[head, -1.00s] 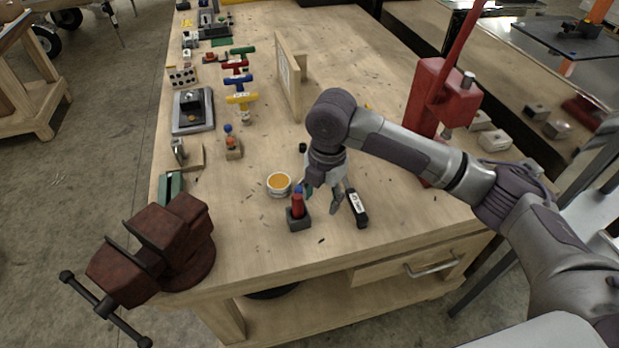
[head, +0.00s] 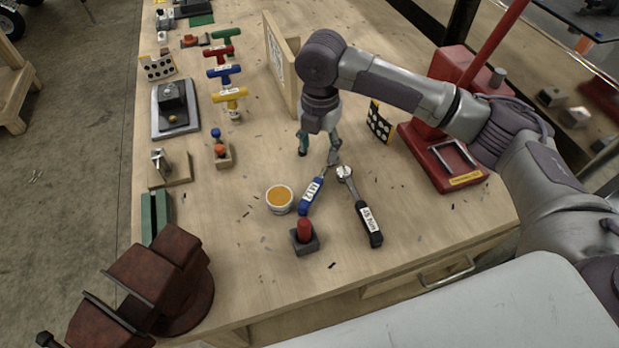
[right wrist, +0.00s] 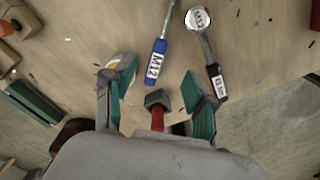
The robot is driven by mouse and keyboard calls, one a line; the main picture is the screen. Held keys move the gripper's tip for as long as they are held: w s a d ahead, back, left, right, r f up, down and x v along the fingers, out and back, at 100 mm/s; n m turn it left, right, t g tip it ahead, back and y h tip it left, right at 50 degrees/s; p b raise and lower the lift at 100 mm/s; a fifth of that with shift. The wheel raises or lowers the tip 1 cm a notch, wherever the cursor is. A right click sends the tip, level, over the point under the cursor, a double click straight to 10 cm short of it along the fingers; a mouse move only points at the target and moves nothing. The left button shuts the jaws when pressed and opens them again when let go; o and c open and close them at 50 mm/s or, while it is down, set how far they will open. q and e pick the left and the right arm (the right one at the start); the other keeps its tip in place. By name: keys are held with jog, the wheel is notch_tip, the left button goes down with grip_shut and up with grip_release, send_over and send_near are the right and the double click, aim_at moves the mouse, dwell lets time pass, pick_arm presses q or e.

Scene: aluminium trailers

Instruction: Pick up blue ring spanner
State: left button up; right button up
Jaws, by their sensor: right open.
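The blue ring spanner (head: 312,192) lies on the workbench, between the cup of orange paste and a black-handled ratchet (head: 367,215). Its blue handle carries a white M12 label. Its far end lies close to my right gripper's fingers in the head view. My right gripper (head: 318,153) is open and empty, above the bench beyond the handle. In the right wrist view the spanner (right wrist: 158,60) shows ahead of the open fingers, roughly between them, with the ratchet (right wrist: 212,68) to its right. My left gripper is not in view.
The orange paste cup (head: 279,198) and a red-topped block (head: 305,238) stand close to the spanner's handle. A red vise (head: 165,275) is at the front left. A red press (head: 440,160) stands at the right. An upright wooden board (head: 281,62) is behind.

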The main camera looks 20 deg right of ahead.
jog(key=p, duration=0.1)
send_over(315, 185)
jog(key=f, duration=0.4)
jog(key=d+f, duration=0.1)
jog(key=f, duration=0.1)
jog(key=shift+w+f, duration=0.15)
jog(key=shift+f, duration=0.25)
jog(key=shift+w+f, duration=0.1)
jog(key=shift+f, duration=0.25)
jog(key=f, duration=0.1)
jog(key=f+p, duration=0.1)
jog(key=a+f+p, duration=0.1)
jog(key=f, duration=0.1)
jog(key=shift+s, duration=0.35)
jog(key=shift+f, duration=0.3)
jog(key=shift+w+f, duration=0.1)
jog(key=shift+f, duration=0.15)
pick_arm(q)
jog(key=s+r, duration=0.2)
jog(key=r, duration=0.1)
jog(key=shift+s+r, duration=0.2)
pick_arm(e)
grip_shut()
